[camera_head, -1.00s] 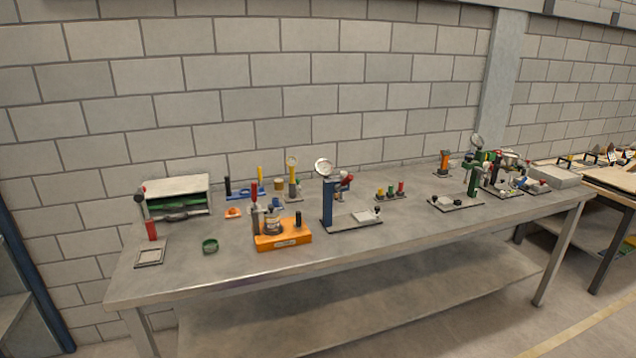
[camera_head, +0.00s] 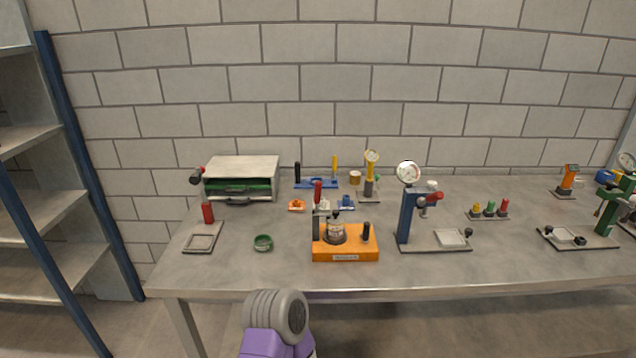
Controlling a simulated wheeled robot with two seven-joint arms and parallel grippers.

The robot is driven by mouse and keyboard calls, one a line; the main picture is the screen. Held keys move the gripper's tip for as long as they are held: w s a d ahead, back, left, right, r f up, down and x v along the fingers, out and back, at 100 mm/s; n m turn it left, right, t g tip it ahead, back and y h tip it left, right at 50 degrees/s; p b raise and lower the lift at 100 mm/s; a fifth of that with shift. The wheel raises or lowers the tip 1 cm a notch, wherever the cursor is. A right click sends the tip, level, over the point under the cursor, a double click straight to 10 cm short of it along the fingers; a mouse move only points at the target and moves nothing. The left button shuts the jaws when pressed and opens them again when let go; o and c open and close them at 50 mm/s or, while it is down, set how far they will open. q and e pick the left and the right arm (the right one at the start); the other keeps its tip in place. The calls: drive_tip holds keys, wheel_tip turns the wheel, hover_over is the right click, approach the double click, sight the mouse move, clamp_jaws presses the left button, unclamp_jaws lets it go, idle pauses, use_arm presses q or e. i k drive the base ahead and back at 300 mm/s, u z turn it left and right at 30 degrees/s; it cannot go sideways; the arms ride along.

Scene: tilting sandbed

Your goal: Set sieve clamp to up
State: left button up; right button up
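An orange base (camera_head: 345,254) with a label on its front stands near the front middle of the bench. It carries a small round grey-and-clear vessel (camera_head: 335,229), a dark post with a red handle (camera_head: 318,192) at its left, and a short black knob (camera_head: 366,231) at its right. This looks like the sieve unit, but I cannot tell for sure. The red handle points upward; the clamp's exact position is too small to tell. A purple and grey part of my own arm shows at the bottom. Neither gripper shows.
The grey bench (camera_head: 285,276) has a green ring (camera_head: 263,243) and a red-handled frame (camera_head: 203,238) at left. A blue gauge press (camera_head: 405,220) stands right of the orange base. A cabinet (camera_head: 241,178) stands behind, and shelving (camera_head: 40,170) at far left. The bench front is mostly clear.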

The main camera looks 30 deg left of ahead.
sight(318, 184)
drive_tip(key=u, duration=0.7)
drive_tip(key=i, duration=0.7)
drive_tip(key=u, duration=0.8)
